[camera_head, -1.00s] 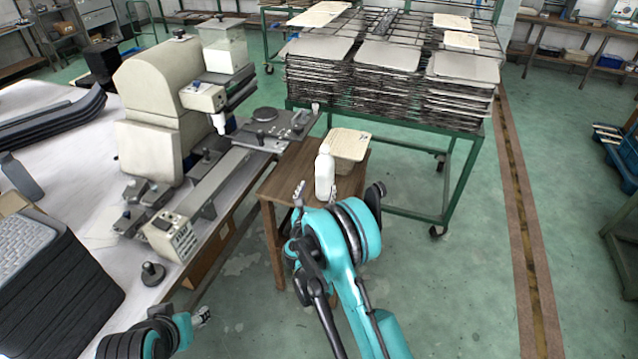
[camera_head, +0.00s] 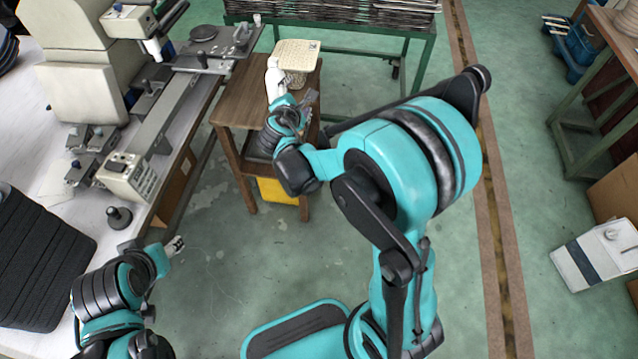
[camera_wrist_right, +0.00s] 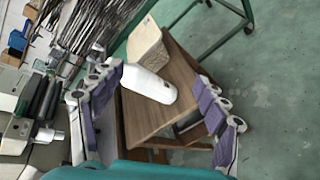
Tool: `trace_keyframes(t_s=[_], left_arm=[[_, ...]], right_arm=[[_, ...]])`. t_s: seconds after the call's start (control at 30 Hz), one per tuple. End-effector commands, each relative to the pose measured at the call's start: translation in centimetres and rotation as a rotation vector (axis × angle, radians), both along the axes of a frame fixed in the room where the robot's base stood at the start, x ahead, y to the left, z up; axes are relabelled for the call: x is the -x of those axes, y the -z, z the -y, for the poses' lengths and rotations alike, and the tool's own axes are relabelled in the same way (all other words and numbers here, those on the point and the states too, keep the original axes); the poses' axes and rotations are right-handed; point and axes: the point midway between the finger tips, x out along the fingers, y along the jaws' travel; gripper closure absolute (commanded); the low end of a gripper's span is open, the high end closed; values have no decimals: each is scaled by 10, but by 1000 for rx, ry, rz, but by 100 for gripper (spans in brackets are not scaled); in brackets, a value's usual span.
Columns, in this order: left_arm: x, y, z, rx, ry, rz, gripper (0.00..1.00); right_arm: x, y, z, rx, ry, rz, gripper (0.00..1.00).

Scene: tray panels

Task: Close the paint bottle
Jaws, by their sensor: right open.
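The white paint bottle (camera_head: 275,82) stands on the small brown wooden table (camera_head: 248,92), close to a container with a beige top. My right gripper (camera_head: 303,106) is just in front of the bottle and partly hides its lower part. In the right wrist view the bottle (camera_wrist_right: 150,86) shows between the spread, purple-padded fingers of my right gripper (camera_wrist_right: 156,78), with nothing gripped. I cannot tell whether a cap sits on the bottle. My left gripper (camera_head: 175,246) is low at the left, away from the table; its jaws are too small to read.
The beige-topped container (camera_head: 297,54) stands right behind the bottle. A grey and cream machine (camera_head: 85,90) is on the white bench at the left. A green rack (camera_head: 350,40) stands behind the table. A yellow bin (camera_head: 278,190) is under it. Open floor lies in front.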

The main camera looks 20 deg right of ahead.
Motion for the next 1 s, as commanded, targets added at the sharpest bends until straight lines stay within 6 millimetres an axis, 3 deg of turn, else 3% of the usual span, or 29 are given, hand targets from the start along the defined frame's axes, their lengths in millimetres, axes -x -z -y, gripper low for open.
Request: trace_keyframes(t_s=[0.27,0.6,0.8,1.0], left_arm=[[0,0,0,0,0,0,51],[0,0,0,0,0,0,51],[0,0,0,0,0,0,51],[0,0,0,0,0,0,51]], right_arm=[[94,-17,4,-570,251,74,26],[215,-7,-27,-1224,630,132,26],[264,4,-51,-1489,818,138,26],[283,10,-62,-1602,908,137,26]])
